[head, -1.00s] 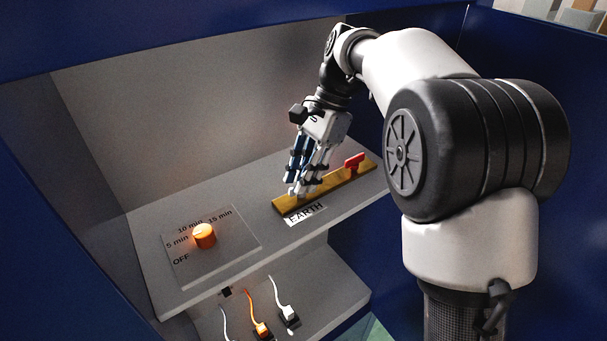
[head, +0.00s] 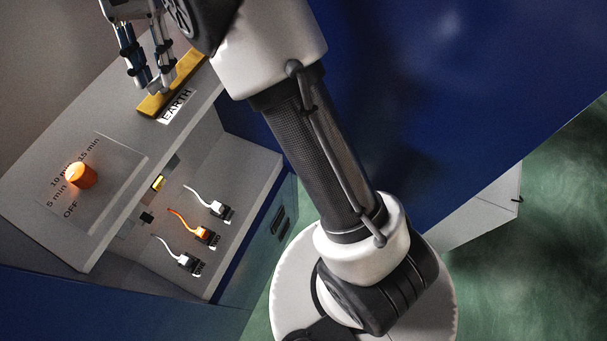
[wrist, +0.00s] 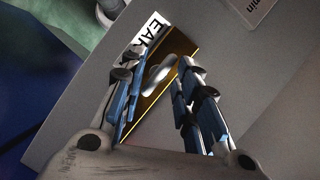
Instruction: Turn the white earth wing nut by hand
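The white wing nut (wrist: 160,72) stands on the brass bar (wrist: 180,43) by the EARTH label, seen in the wrist view. My gripper (wrist: 156,72) is open, with one blue-and-grey finger on each side of the nut. I see a gap on both sides in that view, but cannot tell fingertip height exactly. In the head view my gripper (head: 152,86) is over the near end of the brass bar (head: 185,68). The nut is hard to make out there between the fingertips.
An orange timer knob (head: 81,175) stands on a panel on the same grey shelf (head: 40,152). Below are several cable plugs, including an orange one (head: 204,233). A white EARTH label (head: 177,106) lies beside the bar. Blue walls (head: 430,90) enclose the right side.

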